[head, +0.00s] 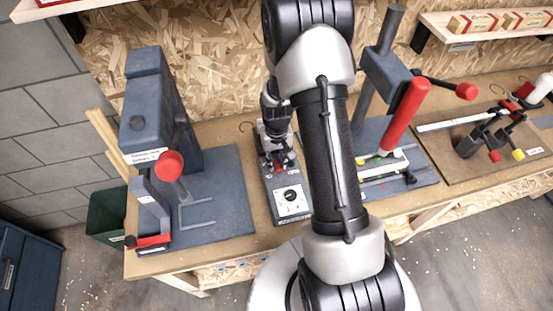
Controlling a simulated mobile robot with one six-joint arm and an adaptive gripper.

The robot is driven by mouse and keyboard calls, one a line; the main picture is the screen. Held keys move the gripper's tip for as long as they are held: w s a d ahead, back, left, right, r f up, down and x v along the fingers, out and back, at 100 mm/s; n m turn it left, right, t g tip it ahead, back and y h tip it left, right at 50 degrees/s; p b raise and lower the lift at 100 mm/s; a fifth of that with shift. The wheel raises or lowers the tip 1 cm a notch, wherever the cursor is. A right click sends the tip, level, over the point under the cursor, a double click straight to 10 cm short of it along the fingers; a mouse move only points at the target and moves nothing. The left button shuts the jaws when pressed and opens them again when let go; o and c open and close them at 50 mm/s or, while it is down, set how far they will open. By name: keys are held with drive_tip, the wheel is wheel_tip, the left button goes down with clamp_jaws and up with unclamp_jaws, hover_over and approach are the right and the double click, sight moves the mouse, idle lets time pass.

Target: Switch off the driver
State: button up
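A dark grey box with a white front panel (292,203) and a round black knob stands on the bench in the middle; it looks like the driver. The knob's setting is too small to read. Red parts (280,160) show at the back of the box. My gripper (277,150) points down over the back part of the box, behind the knob. I cannot tell whether it touches anything or whether its fingers are open. My arm hides the area just right of the box.
A blue-grey press (160,110) with a red knob stands at left. Another press (385,80) with red handles stands at right, close to my arm. Clamps (480,138) lie on a board farther right. A green bin (106,215) is left of the bench.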

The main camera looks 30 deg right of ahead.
sight(278, 167)
clamp_jaws()
drive_tip(key=shift+s+f+t+b, duration=0.1)
drive_tip(key=shift+s+t+b, duration=0.05)
drive_tip(key=shift+t+b, duration=0.45)
drive_tip(key=shift+a, duration=0.1)
drive_tip(key=o, duration=0.5)
unclamp_jaws()
drive_tip(key=shift+r, duration=0.2)
drive_tip(key=r, duration=0.4)
drive_tip(key=s+r, duration=0.1)
drive_tip(key=r, duration=0.6)
drive_tip(key=shift+s+a+r, duration=0.15)
drive_tip(key=shift+s+r, duration=0.05)
drive_tip(key=shift+r, duration=0.2)
